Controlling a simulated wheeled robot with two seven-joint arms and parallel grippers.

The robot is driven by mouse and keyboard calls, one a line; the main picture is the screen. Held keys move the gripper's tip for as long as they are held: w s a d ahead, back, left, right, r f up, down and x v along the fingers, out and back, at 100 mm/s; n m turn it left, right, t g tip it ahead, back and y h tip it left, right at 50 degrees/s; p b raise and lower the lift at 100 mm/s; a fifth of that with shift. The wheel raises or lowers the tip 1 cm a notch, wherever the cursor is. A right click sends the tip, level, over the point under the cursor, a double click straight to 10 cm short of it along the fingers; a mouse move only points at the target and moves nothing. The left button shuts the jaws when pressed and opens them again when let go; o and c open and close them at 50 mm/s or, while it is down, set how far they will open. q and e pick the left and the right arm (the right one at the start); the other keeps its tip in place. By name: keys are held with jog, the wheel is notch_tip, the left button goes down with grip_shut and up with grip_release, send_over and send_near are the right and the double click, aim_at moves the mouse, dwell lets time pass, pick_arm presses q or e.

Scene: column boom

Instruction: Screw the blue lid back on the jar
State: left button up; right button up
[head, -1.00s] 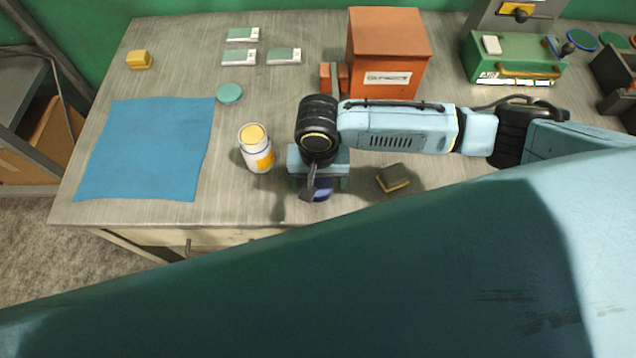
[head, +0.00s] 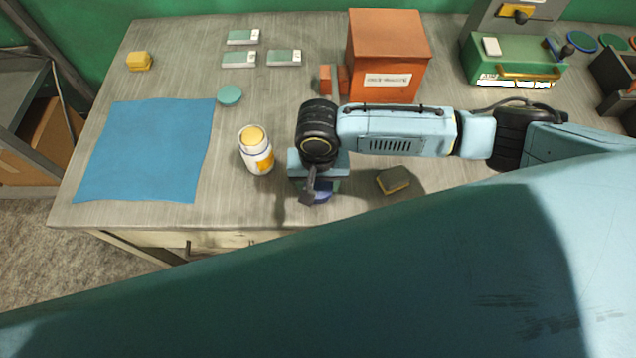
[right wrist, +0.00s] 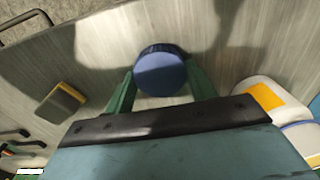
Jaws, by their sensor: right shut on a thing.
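The blue lid (head: 322,191) shows under my right gripper (head: 317,186) near the table's front edge, partly hidden by it. In the right wrist view the round blue lid (right wrist: 160,74) sits between the two green fingers, which are shut on it. I cannot tell whether the lid touches the table. The white jar (head: 259,160) with an orange-yellow label stands upright to the left of the gripper, apart from it. Its top looks yellow, with no blue lid on it. Part of a white and yellow object, likely the jar (right wrist: 270,100), shows at the right in the wrist view. My left gripper is not in view.
A dark and yellow sponge-like block (head: 393,180) lies right of the gripper. An orange box (head: 385,55) stands behind. A blue cloth (head: 150,150) lies at left, a teal disc (head: 229,95) behind the jar. A large teal link of mine crosses the foreground.

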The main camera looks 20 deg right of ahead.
jog(key=shift+r, duration=0.1)
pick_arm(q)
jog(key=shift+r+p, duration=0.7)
pick_arm(e)
notch_tip(320, 180, up, 10)
